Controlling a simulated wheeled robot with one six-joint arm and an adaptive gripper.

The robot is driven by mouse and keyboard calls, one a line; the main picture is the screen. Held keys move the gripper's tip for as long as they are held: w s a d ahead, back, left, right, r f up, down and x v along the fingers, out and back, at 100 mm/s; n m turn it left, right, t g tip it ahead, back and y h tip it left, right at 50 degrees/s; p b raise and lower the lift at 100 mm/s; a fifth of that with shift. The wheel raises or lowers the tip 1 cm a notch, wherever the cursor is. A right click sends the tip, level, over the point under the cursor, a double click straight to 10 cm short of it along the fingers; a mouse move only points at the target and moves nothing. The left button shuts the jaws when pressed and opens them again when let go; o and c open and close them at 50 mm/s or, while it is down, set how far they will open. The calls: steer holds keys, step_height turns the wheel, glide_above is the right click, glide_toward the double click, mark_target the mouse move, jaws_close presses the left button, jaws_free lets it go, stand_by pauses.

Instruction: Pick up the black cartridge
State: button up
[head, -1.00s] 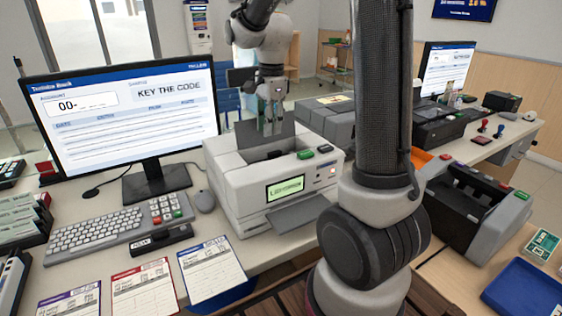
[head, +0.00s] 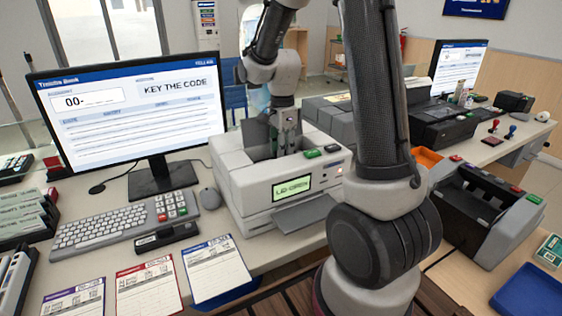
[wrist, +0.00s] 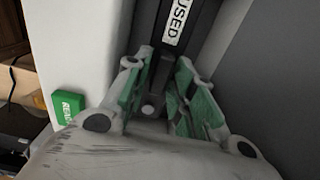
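A black cartridge with a white "USED" label (wrist: 178,28) shows in the wrist view, inside the opening of the grey printer (head: 232,190). My gripper (head: 287,150) reaches down into that opening. In the wrist view its green-padded fingers (wrist: 166,92) stand apart, one on each side of the cartridge's narrow near end; I cannot tell whether the pads touch it. The head view hides this cartridge behind the printer's front. Another black cartridge, labelled "NEW" (head: 167,238), lies on the counter in front of the keyboard.
The printer's raised dark lid (head: 256,137) stands close beside my gripper. A monitor (head: 135,110), keyboard (head: 110,228) and mouse (head: 209,198) are to the left. Paper forms (head: 215,268) lie in front.

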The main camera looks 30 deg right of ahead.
jaws_close()
